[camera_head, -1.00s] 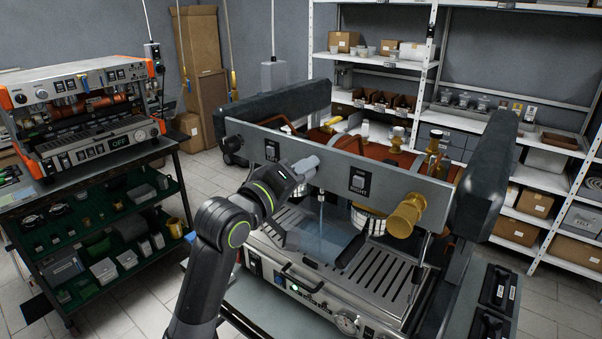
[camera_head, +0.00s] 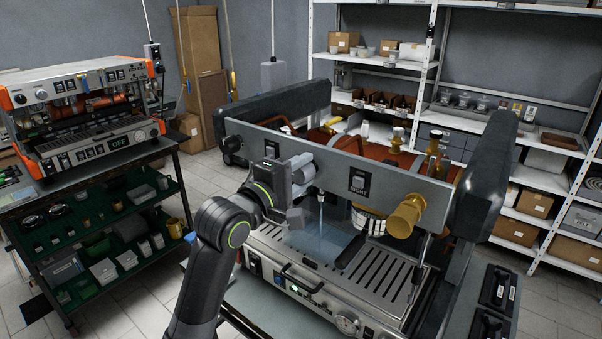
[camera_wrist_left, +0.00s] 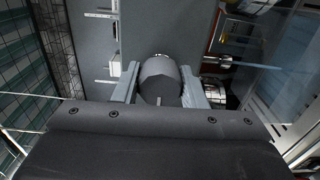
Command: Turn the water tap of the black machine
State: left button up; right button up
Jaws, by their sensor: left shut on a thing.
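The black machine (camera_head: 290,143) stands in the middle of the head view, with a grey front panel and dark side covers. My left gripper (camera_head: 301,170) is at the left part of this panel. It is shut on a grey round tap knob, which shows between the two fingers in the left wrist view (camera_wrist_left: 160,80). In the head view the gripper mostly hides the knob. A thin metal spout (camera_head: 322,197) hangs just right of the gripper, with a bluish, see-through area below it; I cannot tell whether water runs. My right gripper is not in view.
A gold knob (camera_head: 405,216) sticks out at the panel's right, beside a "RIGHT" switch (camera_head: 359,182). A slotted drip tray (camera_head: 378,275) lies below. An orange machine (camera_head: 90,115) stands on a table at the left. White shelves (camera_head: 425,75) stand behind.

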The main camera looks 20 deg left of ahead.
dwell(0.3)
pick_arm(q)
jog(key=o, duration=1)
jog(key=shift+w, duration=0.1)
